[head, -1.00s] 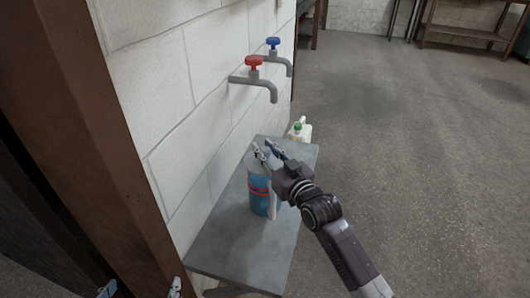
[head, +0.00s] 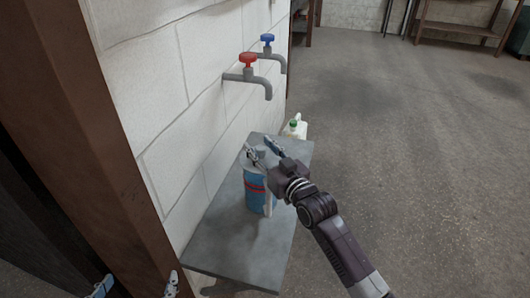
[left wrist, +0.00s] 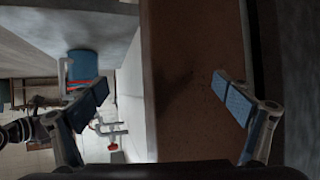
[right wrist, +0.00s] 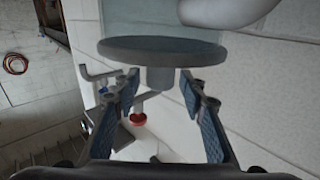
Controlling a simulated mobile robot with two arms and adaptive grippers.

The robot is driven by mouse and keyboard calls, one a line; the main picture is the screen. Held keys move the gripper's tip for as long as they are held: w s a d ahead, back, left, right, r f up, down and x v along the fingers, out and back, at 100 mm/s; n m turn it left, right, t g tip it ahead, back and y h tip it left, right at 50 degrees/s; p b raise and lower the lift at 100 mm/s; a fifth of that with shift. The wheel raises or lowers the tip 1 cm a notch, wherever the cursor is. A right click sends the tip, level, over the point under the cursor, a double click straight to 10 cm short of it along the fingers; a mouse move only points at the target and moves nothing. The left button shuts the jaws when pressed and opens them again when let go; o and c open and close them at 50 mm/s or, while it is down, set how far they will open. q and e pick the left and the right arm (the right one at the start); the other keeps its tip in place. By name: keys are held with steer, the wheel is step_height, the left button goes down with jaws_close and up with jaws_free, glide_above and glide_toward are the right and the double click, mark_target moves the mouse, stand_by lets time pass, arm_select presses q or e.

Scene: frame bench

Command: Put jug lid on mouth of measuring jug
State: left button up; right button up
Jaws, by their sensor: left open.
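The measuring jug (head: 254,197), blue with red stripes, stands upright on a grey bench. Its clear upper part shows in the right wrist view (right wrist: 140,22). The round grey jug lid (right wrist: 160,48) lies level at the jug's mouth, its knob (right wrist: 160,77) facing away from the jug. A small gap under it cannot be ruled out. My right gripper (right wrist: 160,90) is open, its fingers on either side of the knob with gaps. In the head view it is above the jug (head: 257,147). My left gripper (left wrist: 160,88) is open and empty, at the head view's lower left.
A red-handled tap (head: 247,68) and a blue-handled tap (head: 268,48) stick out from the block wall above the bench (head: 225,245). A white container with a green cap (head: 297,127) is behind the bench. A brown post (head: 85,120) stands at the left, near my left gripper.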

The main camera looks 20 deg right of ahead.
steer(key=s+d+p, duration=0.2)
steer(key=s+p, duration=0.1)
steer(key=s, duration=0.9)
steer(key=s+a+f+g+h, duration=0.1)
steer(key=s+a+f+g, duration=0.2)
steer(key=s+f+g, duration=0.6)
arm_select(q)
steer(key=s+a+f+g+y, duration=0.1)
steer(key=s+a+f+g, duration=0.3)
steer(key=s, duration=0.7)
step_height(320, 180, down, 4)
steer(key=g, duration=0.2)
steer(key=shift+s+f+g+y, duration=0.2)
steer(key=shift+s+g+y, duration=0.1)
steer(key=shift+y, duration=0.1)
arm_select(e)
steer(key=s+f+g+h, duration=0.1)
steer(key=s+f, duration=0.3)
steer(key=s, duration=0.4)
steer(key=s+f+g, duration=0.2)
steer(key=s+f, duration=0.2)
steer(key=s, duration=0.3)
steer(key=shift+s+d+h, duration=0.25)
steer(key=shift+s+h, duration=0.15)
arm_select(q)
steer(key=shift+a, duration=0.1)
